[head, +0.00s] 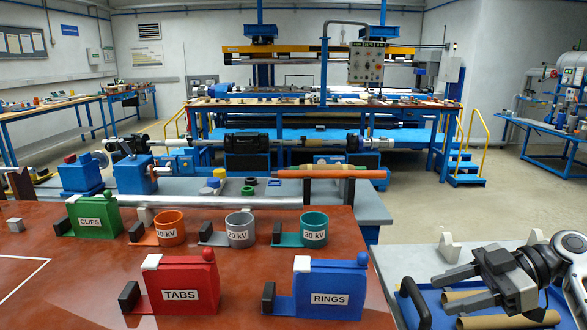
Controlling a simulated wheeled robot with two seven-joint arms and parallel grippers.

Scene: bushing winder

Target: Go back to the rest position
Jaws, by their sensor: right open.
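My right gripper (442,292) is at the lower right, its two grey fingers pointing left with a gap between them. It is open and nothing shows between the fingers. It is above a blue tray (440,318) holding brown tubes (480,300). I cannot tell its exact height over them. My left gripper is not in view.
The red-brown table (90,270) carries a green CLIPS bin (92,215), a red TABS bin (182,285), a blue RINGS bin (330,288) and three kV cups (240,229). Behind it, a bench holds an orange rod (330,173). Open floor (500,210) lies at right.

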